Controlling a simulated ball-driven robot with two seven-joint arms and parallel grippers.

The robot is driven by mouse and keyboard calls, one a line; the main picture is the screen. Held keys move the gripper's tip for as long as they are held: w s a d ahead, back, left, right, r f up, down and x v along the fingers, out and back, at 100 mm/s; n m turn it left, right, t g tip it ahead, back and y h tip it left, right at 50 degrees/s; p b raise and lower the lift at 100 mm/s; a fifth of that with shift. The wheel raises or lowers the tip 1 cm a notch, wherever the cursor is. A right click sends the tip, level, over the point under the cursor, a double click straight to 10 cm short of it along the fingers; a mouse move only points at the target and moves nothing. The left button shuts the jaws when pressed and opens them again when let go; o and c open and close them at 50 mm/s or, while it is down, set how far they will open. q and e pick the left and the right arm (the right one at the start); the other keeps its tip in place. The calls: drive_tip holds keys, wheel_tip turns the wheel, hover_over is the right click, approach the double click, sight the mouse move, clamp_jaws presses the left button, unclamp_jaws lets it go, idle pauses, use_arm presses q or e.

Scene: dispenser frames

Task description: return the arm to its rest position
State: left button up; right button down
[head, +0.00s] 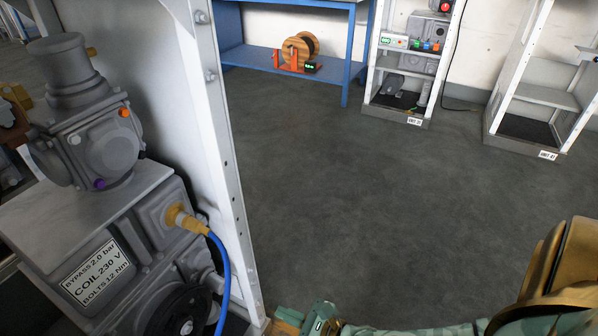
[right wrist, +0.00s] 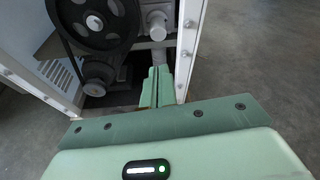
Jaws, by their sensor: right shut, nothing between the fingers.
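My right gripper (head: 300,319) shows at the bottom edge of the head view, pale green, close to the foot of the white frame post. In the right wrist view its two green fingers (right wrist: 157,86) are together with nothing between them. They point toward the lower part of a white frame with a black pulley wheel (right wrist: 94,22). I cannot tell whether the fingertips touch it. Gold-coloured links of my right arm (head: 555,265) fill the lower right corner of the head view. My left gripper is not in view.
The near white frame (head: 208,110) holds a grey machine (head: 110,240) with a blue cable (head: 224,275). A blue bench (head: 300,78) with a cable reel (head: 299,48) and two more white frames, one at the back (head: 398,112) and one at right (head: 505,140), stand beyond clear grey floor.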

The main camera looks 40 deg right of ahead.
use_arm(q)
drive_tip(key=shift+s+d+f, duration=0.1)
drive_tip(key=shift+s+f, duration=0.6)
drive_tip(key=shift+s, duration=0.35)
use_arm(e)
drive_tip(key=shift+v, duration=1.1)
